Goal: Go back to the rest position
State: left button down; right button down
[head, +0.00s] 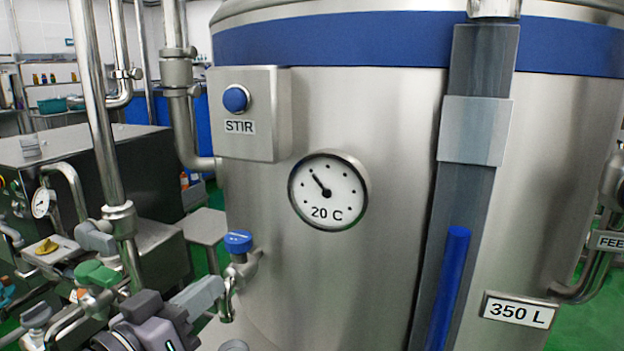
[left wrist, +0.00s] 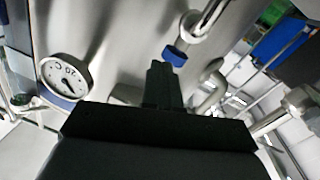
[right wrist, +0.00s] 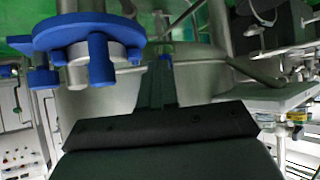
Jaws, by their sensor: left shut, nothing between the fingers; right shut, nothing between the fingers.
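My left gripper (head: 203,294) comes in at the lower left of the head view, in front of the big steel tank (head: 400,130). It is shut and empty, just left of the tank's small blue-capped tap (head: 238,242). In the left wrist view its dark fingers (left wrist: 163,82) are together, and the blue tap cap (left wrist: 175,56) shows beyond them. I cannot tell whether they touch. My right gripper is outside the head view. In the right wrist view its fingers (right wrist: 157,85) are shut with nothing between them.
The tank carries a STIR button box (head: 250,115), a 20 C dial (head: 328,191) and a level tube (head: 450,290). Pipes and valves crowd the left. A blue flanged fitting (right wrist: 90,40) is close at the upper left in the right wrist view.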

pick_arm(q)
jog(key=s+a+f+g+y, duration=0.2)
jog(key=s+f+g, duration=0.15)
jog(key=f, duration=0.45)
jog(key=s+a+f+g+y, duration=0.15)
jog(key=s+f, duration=0.25)
jog(key=f, duration=0.5)
jog(key=s+a+f+g+y, duration=0.2)
jog(key=s+f+g, duration=0.2)
jog(key=s+f, duration=0.3)
jog(key=s+a+f+g+y, duration=0.3)
jog(key=s+f, duration=0.1)
jog(key=s, duration=0.5)
jog(key=w+d+f+t+h+p, duration=0.2)
jog(key=w+d+f+t+p, duration=0.1)
jog(key=w+f+t, duration=0.3)
jog(key=shift+w, duration=0.3)
